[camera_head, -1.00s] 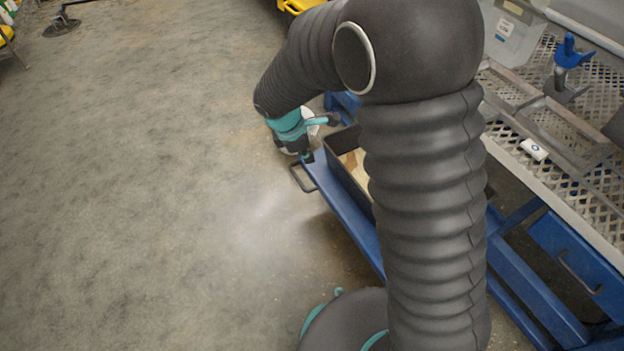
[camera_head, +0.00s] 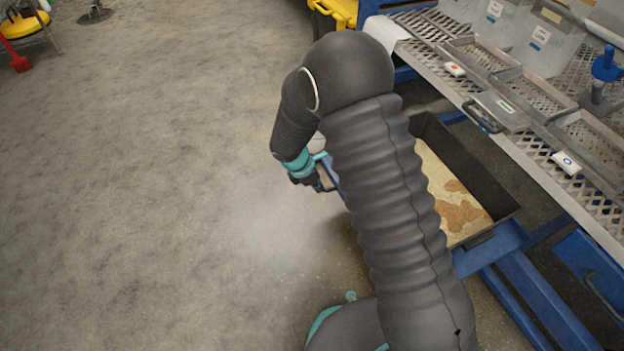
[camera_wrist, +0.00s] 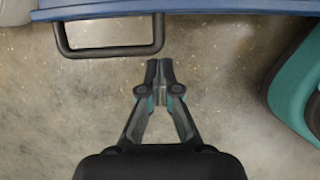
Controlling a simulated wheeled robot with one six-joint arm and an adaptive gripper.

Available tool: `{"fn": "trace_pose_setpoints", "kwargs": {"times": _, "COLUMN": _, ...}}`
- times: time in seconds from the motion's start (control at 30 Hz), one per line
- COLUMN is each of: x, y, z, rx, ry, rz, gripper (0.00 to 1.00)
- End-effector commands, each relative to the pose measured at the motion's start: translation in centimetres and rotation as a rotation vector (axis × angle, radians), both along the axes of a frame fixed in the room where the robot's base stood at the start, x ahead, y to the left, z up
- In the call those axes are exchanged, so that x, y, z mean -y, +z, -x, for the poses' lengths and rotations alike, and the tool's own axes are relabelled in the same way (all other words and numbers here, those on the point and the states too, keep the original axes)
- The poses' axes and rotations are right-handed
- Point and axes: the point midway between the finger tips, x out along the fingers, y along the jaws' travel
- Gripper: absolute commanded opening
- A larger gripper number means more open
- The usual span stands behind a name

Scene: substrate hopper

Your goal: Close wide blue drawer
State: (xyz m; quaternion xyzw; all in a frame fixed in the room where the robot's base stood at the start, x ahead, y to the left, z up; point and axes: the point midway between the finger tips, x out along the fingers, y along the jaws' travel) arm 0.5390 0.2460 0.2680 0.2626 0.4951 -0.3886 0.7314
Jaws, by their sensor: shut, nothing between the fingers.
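The wide blue drawer stands pulled out from under the bench. Its blue front (camera_wrist: 220,8) crosses the top of the wrist view, and a bit of the front (camera_head: 331,176) shows beside my arm in the head view. A dark bar handle (camera_wrist: 110,51) sticks out from the front. My gripper (camera_wrist: 160,66) is shut and empty, just off the right end of the handle, with a small gap to the front. In the head view my gripper is mostly hidden by my arm. A black tray (camera_head: 480,172) with sandy material sits in the drawer, partly behind my arm.
A metal mesh bench (camera_head: 540,160) with clear bins (camera_head: 545,38) overhangs the drawer's back. Another blue drawer (camera_head: 590,262) with a handle is at the lower right. A yellow object (camera_head: 338,10) stands at the top. The concrete floor (camera_head: 150,200) at left is clear.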

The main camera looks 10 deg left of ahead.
Motion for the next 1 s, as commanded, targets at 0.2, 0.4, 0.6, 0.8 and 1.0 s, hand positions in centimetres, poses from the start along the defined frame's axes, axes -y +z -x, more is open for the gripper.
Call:
{"fn": "trace_pose_setpoints", "kwargs": {"times": 0.2, "x": 2.3, "y": -1.0, "z": -1.5, "rx": 0.000, "ry": -0.002, "rz": -0.001, "gripper": 0.00}}
{"fn": "trace_pose_setpoints", "kwargs": {"times": 0.4, "x": 3.5, "y": -0.9, "z": -2.3, "rx": 0.000, "ry": -0.001, "rz": -0.001, "gripper": 0.00}}
{"fn": "trace_pose_setpoints", "kwargs": {"times": 0.6, "x": 3.6, "y": -0.9, "z": -2.5, "rx": -0.001, "ry": 0.000, "rz": -0.001, "gripper": 0.00}}
{"fn": "trace_pose_setpoints", "kwargs": {"times": 0.8, "x": 3.6, "y": -0.9, "z": -2.4, "rx": -0.001, "ry": 0.000, "rz": -0.001, "gripper": 0.00}}
{"fn": "trace_pose_setpoints", "kwargs": {"times": 1.0, "x": 3.6, "y": -0.8, "z": -2.7, "rx": -0.001, "ry": 0.014, "rz": -0.001, "gripper": 0.00}}
